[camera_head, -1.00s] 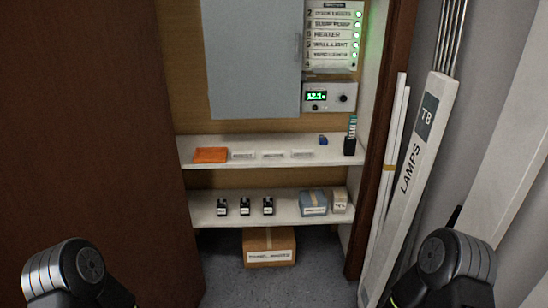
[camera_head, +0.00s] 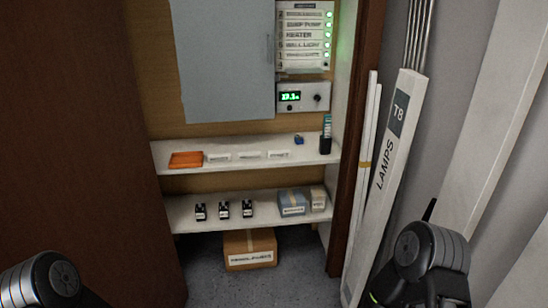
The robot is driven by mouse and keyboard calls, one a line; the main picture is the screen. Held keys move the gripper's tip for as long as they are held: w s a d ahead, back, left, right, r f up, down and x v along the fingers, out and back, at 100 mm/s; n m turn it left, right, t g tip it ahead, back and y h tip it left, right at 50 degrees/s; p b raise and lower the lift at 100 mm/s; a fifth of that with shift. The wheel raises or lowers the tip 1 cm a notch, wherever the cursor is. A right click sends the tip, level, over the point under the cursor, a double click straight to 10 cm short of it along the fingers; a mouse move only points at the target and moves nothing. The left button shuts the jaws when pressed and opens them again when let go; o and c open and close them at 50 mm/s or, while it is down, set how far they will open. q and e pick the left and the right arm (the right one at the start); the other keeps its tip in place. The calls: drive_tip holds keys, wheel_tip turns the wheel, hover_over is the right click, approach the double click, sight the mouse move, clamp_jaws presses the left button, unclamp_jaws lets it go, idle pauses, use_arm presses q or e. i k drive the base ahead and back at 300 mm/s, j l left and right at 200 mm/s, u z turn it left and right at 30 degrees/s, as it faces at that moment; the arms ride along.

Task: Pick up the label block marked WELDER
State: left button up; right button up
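Three small white label blocks lie in a row on the upper shelf (camera_head: 240,166): a left one (camera_head: 218,157), a middle one (camera_head: 250,155) and a right one (camera_head: 278,154). Their print is too small and blurred to read, so I cannot tell which is marked WELDER. They lie apart from each other, to the right of an orange tray (camera_head: 186,160). Only dark joints of my two arms show, at the lower left and lower right corners. Both grippers are out of view, and nothing of mine is near the blocks.
A dark wooden door stands left of the cabinet. A grey panel door (camera_head: 226,60) and a meter box (camera_head: 303,97) are above the shelf. The lower shelf (camera_head: 190,225) holds several small items. A carton (camera_head: 249,249) is below. A long LAMPS box (camera_head: 385,180) leans at right.

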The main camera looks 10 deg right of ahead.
sight(252, 155)
drive_tip(key=i+z, duration=0.2)
drive_tip(key=z, duration=0.25)
drive_tip(key=i+j+z, duration=0.1)
drive_tip(key=z, duration=0.3)
drive_tip(key=i+j+z, duration=0.2)
drive_tip(key=i+j, duration=0.45)
drive_tip(key=i+j+z, duration=0.2)
drive_tip(key=i+j, duration=0.35)
drive_tip(key=j, duration=0.15)
